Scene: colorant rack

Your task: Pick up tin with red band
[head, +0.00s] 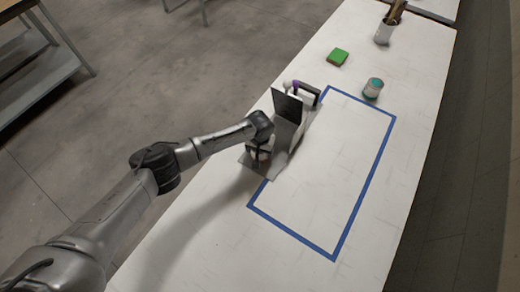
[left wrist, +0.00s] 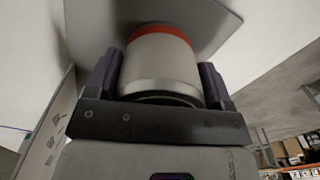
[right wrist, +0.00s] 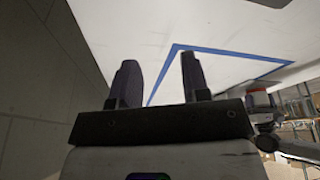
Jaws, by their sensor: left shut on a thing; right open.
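The tin with the red band (left wrist: 162,60) fills the space between the fingers of my left gripper (left wrist: 160,78) in the left wrist view. It is a pale metal cylinder with an orange-red band at its far end. My left gripper is shut on it, beside the grey metal rack (head: 288,105) in the head view. In the head view the gripper and arm hide most of the tin. My right gripper (right wrist: 158,75) is open and empty in the right wrist view, with the white table beyond its fingers.
A tin with a green band (head: 373,88) stands near the far end of the blue tape rectangle (head: 357,208). A purple and white item is behind the rack. The taped area is mostly clear.

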